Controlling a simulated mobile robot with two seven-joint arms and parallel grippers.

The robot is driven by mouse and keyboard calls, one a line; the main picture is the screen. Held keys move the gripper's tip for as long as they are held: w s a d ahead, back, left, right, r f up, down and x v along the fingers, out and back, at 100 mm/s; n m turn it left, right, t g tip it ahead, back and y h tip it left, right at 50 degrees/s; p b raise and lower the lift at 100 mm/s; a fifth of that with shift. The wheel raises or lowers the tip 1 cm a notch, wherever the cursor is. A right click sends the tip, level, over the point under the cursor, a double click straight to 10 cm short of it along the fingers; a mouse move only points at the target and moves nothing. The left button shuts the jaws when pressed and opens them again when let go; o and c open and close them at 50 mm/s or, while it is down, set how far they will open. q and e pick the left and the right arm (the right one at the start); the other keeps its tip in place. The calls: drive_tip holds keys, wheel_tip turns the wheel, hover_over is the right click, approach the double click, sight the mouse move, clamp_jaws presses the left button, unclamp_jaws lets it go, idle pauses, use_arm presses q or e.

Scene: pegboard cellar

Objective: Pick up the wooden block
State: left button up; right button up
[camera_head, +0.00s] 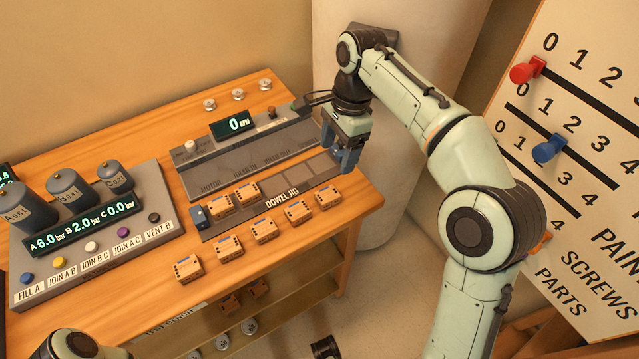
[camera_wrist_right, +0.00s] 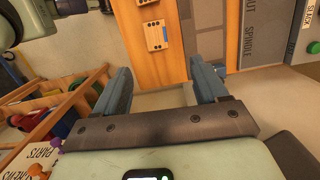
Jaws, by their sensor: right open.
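Several small wooden blocks with dark markings are on the orange table. One wooden block (camera_head: 328,197) is at the right end of the front row, by the dowel jig (camera_head: 283,203). Another wooden block (camera_head: 187,269) is at the left end of that row. My right gripper (camera_head: 347,158) is above the table's right end, beyond the front row, open and empty. In the right wrist view its two blue fingers (camera_wrist_right: 162,85) are apart, with a wooden block (camera_wrist_right: 155,35) on the table beyond them. My left gripper is out of view.
A panel with grey cylinders (camera_head: 90,240) and coloured buttons fills the table's left. A grey machine panel (camera_head: 250,155) with a display reading 0 stands behind the jig. A board with red and blue pegs (camera_head: 580,150) is at the right. The table's front right corner is clear.

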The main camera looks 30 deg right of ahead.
drive_tip(key=b, duration=0.2)
hover_over(328, 195)
drive_tip(key=d, duration=0.2)
drive_tip(key=f, duration=0.6)
drive_tip(key=shift+w+a+f, duration=0.1)
drive_tip(key=shift+a+f, duration=0.1)
drive_tip(key=shift+a+f+b, duration=0.25)
drive_tip(key=shift+f+b, duration=0.1)
drive_tip(key=shift+f, duration=0.65)
drive_tip(key=shift+a+f+b, duration=0.2)
drive_tip(key=shift+f+b, duration=0.1)
drive_tip(key=shift+f, duration=0.75)
drive_tip(key=shift+a+f+b, duration=0.25)
drive_tip(key=shift+f+b, duration=0.1)
drive_tip(key=shift+f, duration=0.65)
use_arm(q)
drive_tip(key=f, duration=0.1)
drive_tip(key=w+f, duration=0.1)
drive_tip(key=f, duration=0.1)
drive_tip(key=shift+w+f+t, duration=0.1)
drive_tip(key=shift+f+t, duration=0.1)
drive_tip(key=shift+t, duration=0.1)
use_arm(e)
drive_tip(key=c, duration=1.1)
